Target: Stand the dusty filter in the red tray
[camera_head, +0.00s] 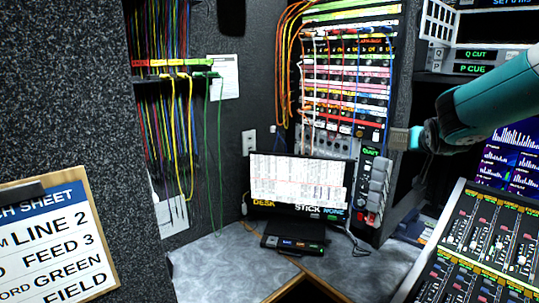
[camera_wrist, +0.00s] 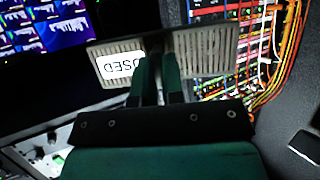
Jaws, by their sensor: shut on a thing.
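In the head view the filter (camera_head: 400,139) shows as a small brownish-grey piece at the tip of my gripper (camera_head: 416,138), in the air in front of the patch rack's right edge. I cannot make out the red tray in either view.
A patch rack (camera_head: 345,85) with many cables stands behind the filter. A monitor (camera_head: 298,185) stands on the grey desk (camera_head: 210,268), with a small black box (camera_head: 293,244) in front. A mixing console (camera_head: 485,245) fills the lower right; a clipboard (camera_head: 55,240) is at left.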

